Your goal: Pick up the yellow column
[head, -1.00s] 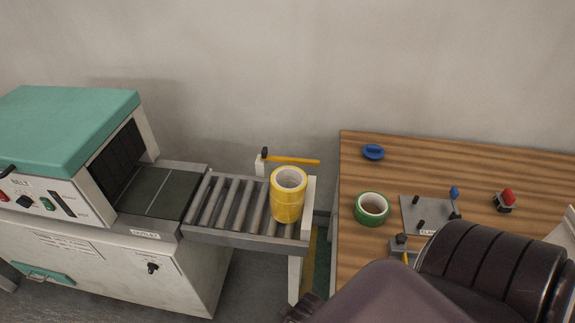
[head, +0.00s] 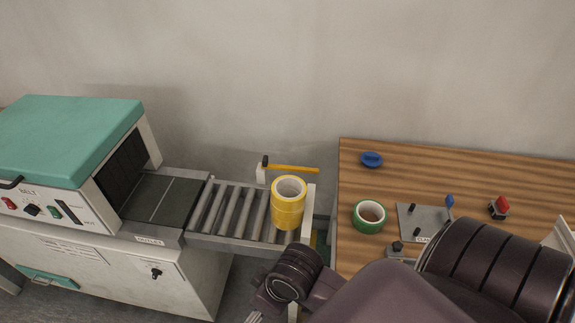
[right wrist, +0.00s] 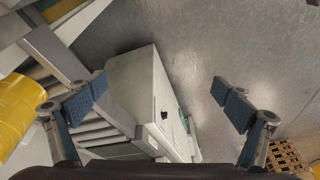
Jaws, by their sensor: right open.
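The yellow column (head: 288,212) is an upright stack of yellow tape rolls with a pale core, standing at the right end of the roller conveyor (head: 228,212). In the right wrist view the yellow column (right wrist: 14,112) shows at the left edge, outside the left finger. My right gripper (right wrist: 160,102) is open, with nothing between its blue-padded fingers. In the head view the right arm comes in from the lower right, and its wrist is in front of and below the column, apart from it. The fingers are mostly cut off there. My left gripper is not in view.
A teal-topped machine (head: 68,130) stands at the conveyor's left. An orange-handled tool (head: 290,169) lies behind the column. The wooden table (head: 440,170) on the right holds a green tape roll (head: 369,217), a blue item (head: 371,160), a grey plate with pegs and a red switch (head: 499,207).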

